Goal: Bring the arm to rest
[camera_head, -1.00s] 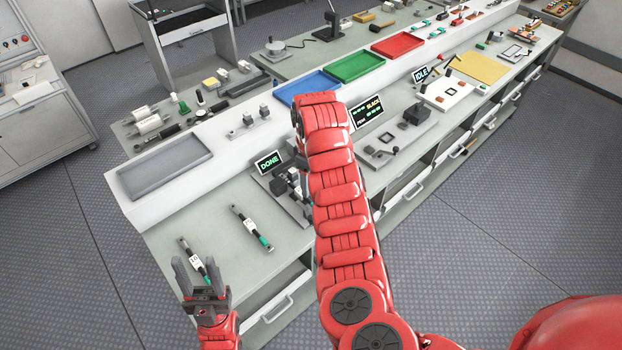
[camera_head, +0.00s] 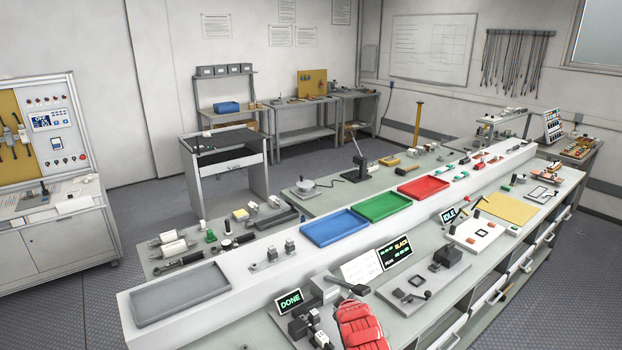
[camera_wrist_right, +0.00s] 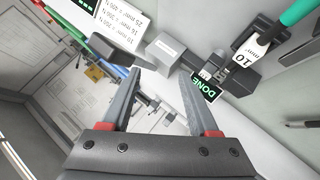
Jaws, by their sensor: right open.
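My right arm (camera_head: 362,328) shows as a short red segment at the bottom of the head view, over the near bench beside the DONE display (camera_head: 290,301). In the right wrist view my right gripper (camera_wrist_right: 158,82) is open, with nothing between its fingers. The DONE display also shows there (camera_wrist_right: 208,89), just beyond the right finger. A part with a green end and a white label (camera_wrist_right: 252,46) sits in the dark tester at the upper right. My left gripper is out of view.
A grey tray (camera_head: 180,294) and blue (camera_head: 335,228), green (camera_head: 384,207) and red (camera_head: 423,187) trays line the white raised shelf. A BLACK-labelled display (camera_head: 395,252) and a device with a dark block (camera_head: 447,256) stand right of my arm. Open floor lies left.

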